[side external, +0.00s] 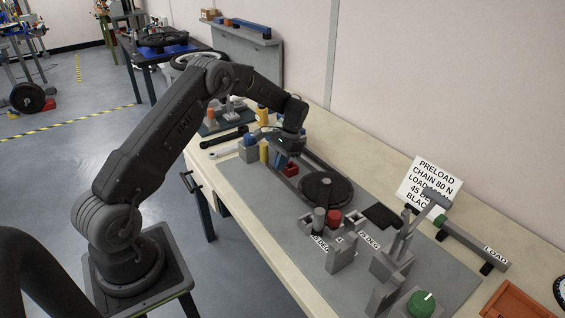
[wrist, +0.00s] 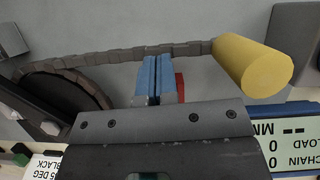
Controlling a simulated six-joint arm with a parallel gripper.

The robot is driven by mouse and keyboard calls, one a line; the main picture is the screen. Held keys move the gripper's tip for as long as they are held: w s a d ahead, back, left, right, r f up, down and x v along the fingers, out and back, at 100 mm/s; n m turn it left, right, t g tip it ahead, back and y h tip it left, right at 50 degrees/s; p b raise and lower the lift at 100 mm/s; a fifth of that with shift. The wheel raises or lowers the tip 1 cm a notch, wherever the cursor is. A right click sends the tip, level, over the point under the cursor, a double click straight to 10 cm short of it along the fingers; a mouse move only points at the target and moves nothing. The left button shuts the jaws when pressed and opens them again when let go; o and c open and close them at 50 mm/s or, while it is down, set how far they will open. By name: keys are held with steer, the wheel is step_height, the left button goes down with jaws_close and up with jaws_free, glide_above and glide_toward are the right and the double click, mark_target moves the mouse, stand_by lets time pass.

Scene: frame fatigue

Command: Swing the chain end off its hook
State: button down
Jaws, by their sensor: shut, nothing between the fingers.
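The chain (wrist: 150,52) runs as a grey-brown band from a dark round chainring (wrist: 65,90) at the left of the wrist view to a yellow cylinder (wrist: 252,66) at the right. In the side view the yellow cylinder (side external: 264,152) stands just left of my gripper (side external: 282,160), and the round disc (side external: 326,191) lies to the right. My gripper's blue fingers (wrist: 158,82) are together and empty; their tips appear close to the chain's middle stretch, but I cannot tell whether they touch it. I cannot make out the hook itself.
A red block (side external: 291,169) sits right beside the fingers. A lever (side external: 414,223) rises there. A display (wrist: 293,130) edges the wrist view.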

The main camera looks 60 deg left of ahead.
steer(key=shift+s, duration=0.2)
steer(key=shift+s+a+n+h, duration=0.1)
steer(key=shift+s+n+h, duration=0.3)
steer(key=shift+s+n, duration=0.55)
steer(key=s+n, duration=0.2)
steer(key=shift+s+h, duration=0.3)
steer(key=shift+s+d+n+t+h, duration=0.2)
steer(key=shift+s+d+n, duration=0.1)
steer(key=shift+s+n, duration=0.3)
steer(key=shift+s+d+n+t+h, duration=0.25)
steer(key=shift+s+n, duration=0.2)
steer(key=shift+s, duration=0.2)
